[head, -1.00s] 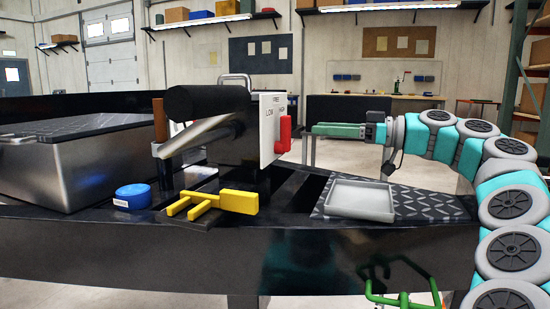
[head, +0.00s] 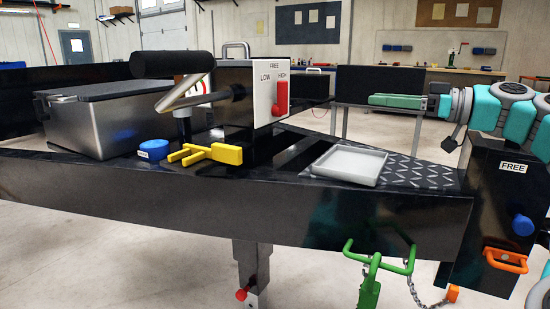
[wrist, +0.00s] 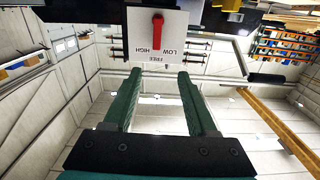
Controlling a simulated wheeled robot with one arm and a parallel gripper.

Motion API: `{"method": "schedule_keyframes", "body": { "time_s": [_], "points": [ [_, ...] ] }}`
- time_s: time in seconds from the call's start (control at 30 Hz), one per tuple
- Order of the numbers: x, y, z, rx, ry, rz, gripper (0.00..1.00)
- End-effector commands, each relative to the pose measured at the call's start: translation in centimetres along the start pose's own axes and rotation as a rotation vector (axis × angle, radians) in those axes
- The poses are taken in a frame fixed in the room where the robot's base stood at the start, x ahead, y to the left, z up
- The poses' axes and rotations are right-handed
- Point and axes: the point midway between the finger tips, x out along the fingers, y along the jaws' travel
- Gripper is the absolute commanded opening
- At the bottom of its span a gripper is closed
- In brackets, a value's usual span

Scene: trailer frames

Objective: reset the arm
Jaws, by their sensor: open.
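My gripper (head: 372,100) reaches in from the right in the head view, over the right part of the trailer. Its two green fingers point left, toward the winch panel (head: 268,92) with its red lever (head: 281,98). In the wrist view the fingers are spread apart with nothing between them (wrist: 159,75), and the panel (wrist: 182,38) and red lever (wrist: 157,30) show past the fingertips. A clear gap lies between the fingertips and the lever in the head view. My teal and grey arm (head: 500,105) is bent at the right edge.
On the black trailer (head: 200,192) are a metal box (head: 100,132), a blue puck (head: 153,150), a yellow fork-shaped piece (head: 215,153) and a grey tray (head: 349,165). A green hitch (head: 370,290) hangs in front. A black post (head: 500,215) labelled FREE stands at right.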

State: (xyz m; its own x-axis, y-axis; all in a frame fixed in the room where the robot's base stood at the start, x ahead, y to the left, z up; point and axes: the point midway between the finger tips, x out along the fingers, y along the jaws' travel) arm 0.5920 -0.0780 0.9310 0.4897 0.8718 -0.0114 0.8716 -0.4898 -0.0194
Motion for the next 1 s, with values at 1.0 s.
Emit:
{"method": "schedule_keyframes", "body": {
  "time_s": [1.0],
  "points": [
    [9.8,-25.5,14.7,0.517,-0.84,-0.029,0.57]
  ]
}}
